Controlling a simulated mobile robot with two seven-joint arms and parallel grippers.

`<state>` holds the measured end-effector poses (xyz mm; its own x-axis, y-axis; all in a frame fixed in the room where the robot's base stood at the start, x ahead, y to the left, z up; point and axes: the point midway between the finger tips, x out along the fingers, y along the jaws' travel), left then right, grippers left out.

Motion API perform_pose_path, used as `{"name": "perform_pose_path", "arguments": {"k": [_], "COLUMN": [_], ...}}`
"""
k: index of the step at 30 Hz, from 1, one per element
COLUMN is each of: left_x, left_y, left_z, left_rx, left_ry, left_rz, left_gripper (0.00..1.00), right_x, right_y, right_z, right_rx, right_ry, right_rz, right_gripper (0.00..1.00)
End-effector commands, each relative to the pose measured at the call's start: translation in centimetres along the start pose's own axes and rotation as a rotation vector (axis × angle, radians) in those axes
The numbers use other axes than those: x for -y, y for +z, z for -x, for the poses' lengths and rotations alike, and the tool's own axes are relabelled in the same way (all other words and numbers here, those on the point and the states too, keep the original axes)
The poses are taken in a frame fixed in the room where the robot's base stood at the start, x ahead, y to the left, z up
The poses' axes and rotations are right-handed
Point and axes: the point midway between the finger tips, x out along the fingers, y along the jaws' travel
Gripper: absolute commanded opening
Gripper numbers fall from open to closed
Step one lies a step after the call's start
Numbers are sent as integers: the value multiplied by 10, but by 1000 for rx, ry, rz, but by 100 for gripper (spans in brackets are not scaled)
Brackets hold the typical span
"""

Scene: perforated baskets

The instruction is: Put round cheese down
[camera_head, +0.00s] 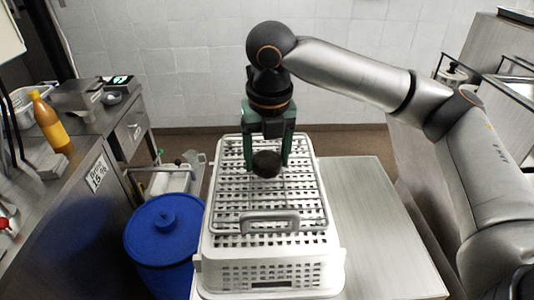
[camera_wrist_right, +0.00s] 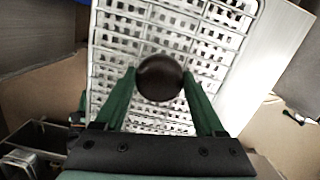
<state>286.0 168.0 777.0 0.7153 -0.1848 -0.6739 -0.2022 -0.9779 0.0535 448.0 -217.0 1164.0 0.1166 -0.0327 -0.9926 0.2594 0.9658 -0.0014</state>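A dark brown, round cheese (camera_head: 267,163) is held between the green fingers of my right gripper (camera_head: 267,158). The cheese also shows in the right wrist view (camera_wrist_right: 159,77), with a finger against each side. Below it is a white perforated basket (camera_head: 270,273) with a wire rack (camera_head: 270,216) on top. The cheese is over the far-middle part of the rack; whether it touches the wires I cannot tell. My left gripper is not in view.
The basket stands on a grey table (camera_head: 375,230) with bare room to its right. A blue lidded barrel (camera_head: 165,232) stands to its left. A metal counter (camera_head: 60,190) at far left holds an orange bottle (camera_head: 50,122) and a scale (camera_head: 82,94).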

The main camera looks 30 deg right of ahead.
Motion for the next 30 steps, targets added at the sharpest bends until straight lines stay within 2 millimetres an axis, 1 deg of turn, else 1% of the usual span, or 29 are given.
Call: {"name": "perform_pose_path", "arguments": {"k": [1, 6, 8, 14, 17, 20, 23, 27, 30], "left_x": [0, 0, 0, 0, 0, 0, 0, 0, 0], "left_y": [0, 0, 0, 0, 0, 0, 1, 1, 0], "left_z": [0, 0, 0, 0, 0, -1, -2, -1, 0], "left_rx": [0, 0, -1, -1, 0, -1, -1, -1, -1], "left_ry": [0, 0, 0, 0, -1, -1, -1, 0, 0], "left_rz": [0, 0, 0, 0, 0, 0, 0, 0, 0], "left_gripper": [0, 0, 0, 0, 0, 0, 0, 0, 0], "right_x": [0, 0, 0, 0, 0, -1, -1, -1, 0], "right_y": [0, 0, 0, 0, 1, 1, 1, 1, 1], "right_z": [0, 0, 0, 0, 4, 15, 34, 69, 89], "right_rx": [0, 0, 0, 0, 2, 3, 4, 4, 6], "right_ry": [0, 0, 0, 0, 1, 2, 4, 3, 2], "right_rz": [-1, -1, -1, -1, 0, 0, -1, 0, -1], "right_gripper": [76, 95, 100, 100, 100, 100, 100, 100, 100]}}
